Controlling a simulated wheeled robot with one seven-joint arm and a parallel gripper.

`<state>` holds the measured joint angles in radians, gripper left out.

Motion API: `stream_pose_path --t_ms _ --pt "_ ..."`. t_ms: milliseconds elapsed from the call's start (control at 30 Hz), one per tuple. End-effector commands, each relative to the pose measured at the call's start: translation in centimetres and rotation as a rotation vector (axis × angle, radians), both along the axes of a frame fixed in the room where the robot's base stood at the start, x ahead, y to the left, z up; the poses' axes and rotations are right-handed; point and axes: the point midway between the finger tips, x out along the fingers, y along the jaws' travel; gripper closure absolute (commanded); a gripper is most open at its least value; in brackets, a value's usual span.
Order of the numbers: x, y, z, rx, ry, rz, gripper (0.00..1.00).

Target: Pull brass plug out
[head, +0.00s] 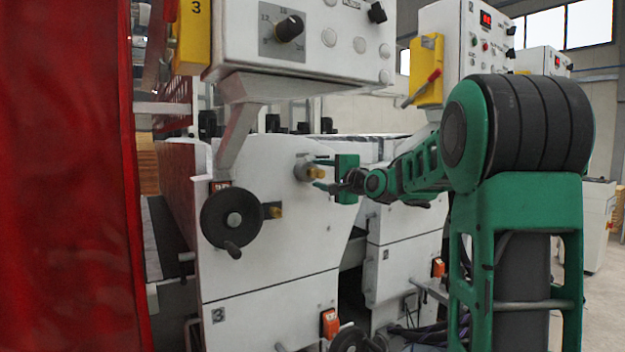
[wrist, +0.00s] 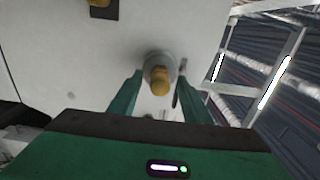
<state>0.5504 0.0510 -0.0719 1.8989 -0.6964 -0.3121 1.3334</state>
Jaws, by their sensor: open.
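The brass plug (wrist: 160,82) sits in a round grey fitting on the white machine panel. In the wrist view it lies between the two green fingers of my gripper (wrist: 157,92), with a gap on each side. In the head view the plug (head: 318,172) sticks out to the right from its grey fitting (head: 304,168). My gripper (head: 320,174) reaches in from the right, one finger above and one below the plug. It is open and holds nothing. Whether a fingertip touches the panel or fitting I cannot tell.
A black handwheel (head: 232,219) with a second brass piece (head: 276,212) beside it is lower left on the white panel (head: 270,260). A control box (head: 305,45) overhangs above. A red surface (head: 65,180) fills the left. A second machine unit (head: 395,255) stands to the right.

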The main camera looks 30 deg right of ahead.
Motion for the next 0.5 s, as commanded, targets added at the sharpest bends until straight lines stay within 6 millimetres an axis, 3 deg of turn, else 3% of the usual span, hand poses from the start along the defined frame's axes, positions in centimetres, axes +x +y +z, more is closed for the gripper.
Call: stream_pose_path --t_ms 133,333,500 --pt "0.00 -0.01 -0.02 0.000 0.000 0.000 0.56" --pt "0.00 -0.01 -0.02 0.000 0.000 0.000 1.00" --pt "-0.09 -0.01 0.01 0.000 0.000 0.000 1.00"
